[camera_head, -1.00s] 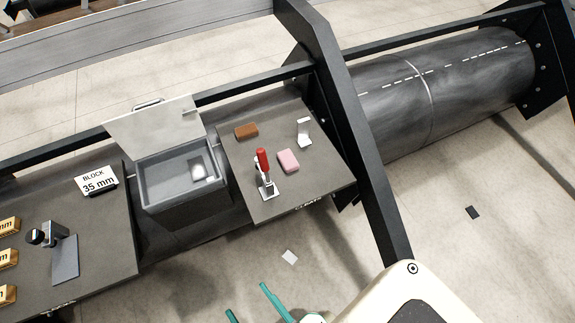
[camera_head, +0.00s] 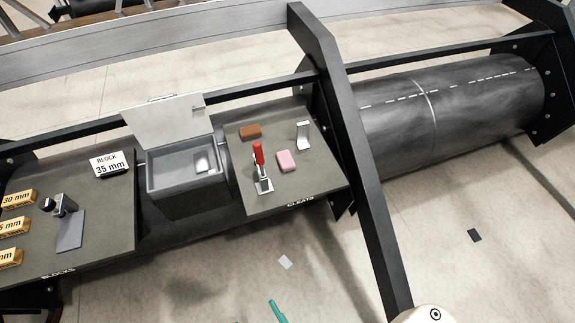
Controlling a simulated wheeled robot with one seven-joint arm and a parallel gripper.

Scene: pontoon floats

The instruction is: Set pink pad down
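The pink pad (camera_head: 286,161) lies on the dark right-hand board marked CLEATS (camera_head: 315,189), just right of a red-handled clamp (camera_head: 260,168). Nothing holds the pad. My gripper (camera_head: 277,312) shows only as a teal finger at the bottom edge, well below and apart from the board. Its other finger is out of view, so its opening cannot be judged.
A brown block (camera_head: 250,132) and a white bracket (camera_head: 303,136) stand on the same board. Left of it is a grey box (camera_head: 187,170) with its lid up. A dark slanted beam (camera_head: 350,150) rises at the right. Yellow blocks (camera_head: 14,227) sit far left.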

